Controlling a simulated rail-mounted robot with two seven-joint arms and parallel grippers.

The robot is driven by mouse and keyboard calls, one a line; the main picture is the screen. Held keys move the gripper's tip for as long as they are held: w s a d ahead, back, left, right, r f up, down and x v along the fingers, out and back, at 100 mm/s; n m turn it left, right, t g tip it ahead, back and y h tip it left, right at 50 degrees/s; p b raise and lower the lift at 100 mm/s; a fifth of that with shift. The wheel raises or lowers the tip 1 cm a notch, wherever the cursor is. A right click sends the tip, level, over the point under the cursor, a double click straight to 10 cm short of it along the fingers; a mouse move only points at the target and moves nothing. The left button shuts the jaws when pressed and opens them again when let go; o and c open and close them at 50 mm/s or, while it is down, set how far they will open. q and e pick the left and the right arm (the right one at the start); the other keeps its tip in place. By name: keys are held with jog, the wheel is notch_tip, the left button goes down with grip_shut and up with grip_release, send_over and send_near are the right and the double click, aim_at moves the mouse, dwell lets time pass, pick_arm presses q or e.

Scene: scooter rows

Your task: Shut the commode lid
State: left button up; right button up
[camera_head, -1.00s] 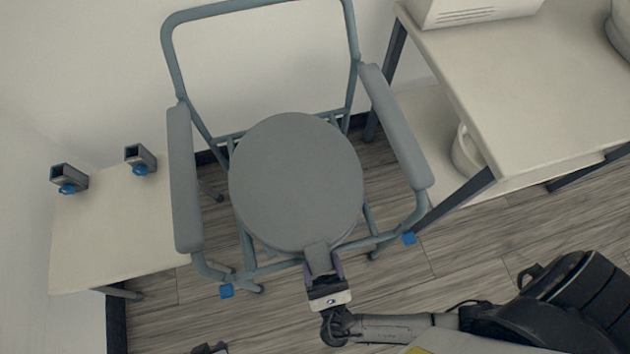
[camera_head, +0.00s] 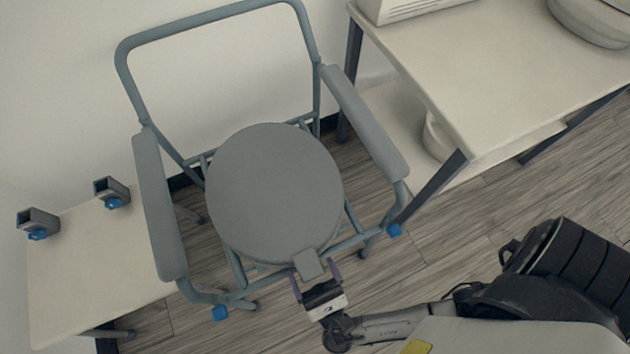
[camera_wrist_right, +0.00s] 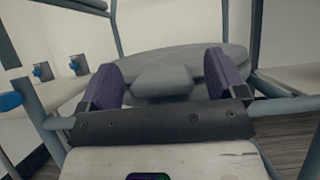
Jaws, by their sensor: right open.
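The commode (camera_head: 158,200) is a grey-blue tube frame chair with two padded armrests. Its round grey lid (camera_head: 272,190) lies flat over the seat, with a small square tab (camera_head: 308,264) at its front edge. My right gripper (camera_head: 318,276) is open at the front of the commode, its purple fingers either side of the tab and not closed on it. In the right wrist view the tab (camera_wrist_right: 162,82) shows between and beyond the two fingers, with the lid (camera_wrist_right: 190,58) behind it. My left gripper is not in view.
A white table (camera_head: 500,85) with a shelf below stands close on the right, holding a white box (camera_head: 410,5) and a round bowl (camera_head: 590,20). A low white bench (camera_head: 80,275) on the left carries two grey clamps with blue knobs (camera_head: 112,192).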

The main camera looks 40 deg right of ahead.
jog(key=shift+w, duration=0.1)
jog(key=p+v, duration=0.2)
jog(key=v, duration=1.2)
dwell(0.3)
dwell(0.4)
